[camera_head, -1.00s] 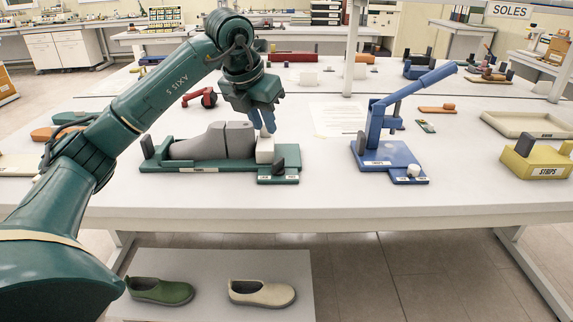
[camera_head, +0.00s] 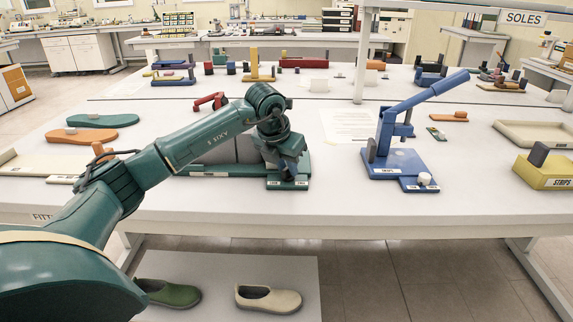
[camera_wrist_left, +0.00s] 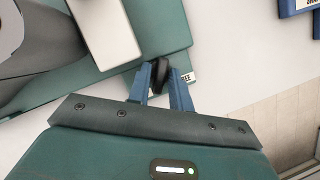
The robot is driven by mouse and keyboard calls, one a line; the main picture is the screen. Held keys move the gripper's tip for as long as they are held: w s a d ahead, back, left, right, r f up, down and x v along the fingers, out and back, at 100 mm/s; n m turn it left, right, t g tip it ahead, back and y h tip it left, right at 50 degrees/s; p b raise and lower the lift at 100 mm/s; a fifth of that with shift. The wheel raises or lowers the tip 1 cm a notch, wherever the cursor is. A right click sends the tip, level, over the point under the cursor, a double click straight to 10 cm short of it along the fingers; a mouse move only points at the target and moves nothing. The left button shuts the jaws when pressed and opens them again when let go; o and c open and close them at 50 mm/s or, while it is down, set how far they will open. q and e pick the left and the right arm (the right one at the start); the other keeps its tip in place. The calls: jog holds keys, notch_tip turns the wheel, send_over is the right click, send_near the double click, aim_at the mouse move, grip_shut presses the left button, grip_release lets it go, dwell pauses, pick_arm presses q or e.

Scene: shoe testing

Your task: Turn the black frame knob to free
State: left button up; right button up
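The black frame knob (camera_wrist_left: 160,73) stands on a corner pad of the green frame (camera_wrist_left: 165,22), in the left wrist view. My left gripper (camera_wrist_left: 160,82) has its two blue fingers on either side of the knob. The knob fills the gap at the fingertips, and the fingers look closed on it. A label reading "EE", partly covered, lies just right of the knob (camera_wrist_left: 187,77). In the head view my left gripper (camera_head: 287,174) is low over the front right of the green frame (camera_head: 212,173) and hides the knob. My right gripper is not in view.
A grey last (camera_wrist_left: 38,42) and a white block (camera_wrist_left: 103,28) sit on the green frame. A blue lever press (camera_head: 404,160) stands to the right. Orange and green soles (camera_head: 82,135) lie at left. Shoes (camera_head: 268,298) rest on a lower shelf.

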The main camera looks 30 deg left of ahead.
pick_arm(q)
jog(key=shift+c, duration=0.4)
grip_shut()
jog(key=m+h, duration=0.1)
jog(key=m, duration=0.2)
jog(key=m+h+p, duration=0.1)
jog(key=m, duration=0.1)
jog(key=shift+a+r+m+g, duration=0.1)
jog(key=shift+a+m+g, duration=0.1)
jog(key=shift+m+g, duration=0.15)
jog(key=m+h+p, duration=0.1)
jog(key=m, duration=0.2)
jog(key=shift+w+g, duration=0.15)
jog(key=shift+g, duration=0.2)
jog(key=shift+m+g+h, duration=0.3)
jog(key=shift+m+h, duration=0.1)
jog(key=shift+m, duration=0.95)
jog(key=shift+o, duration=0.4)
grip_release()
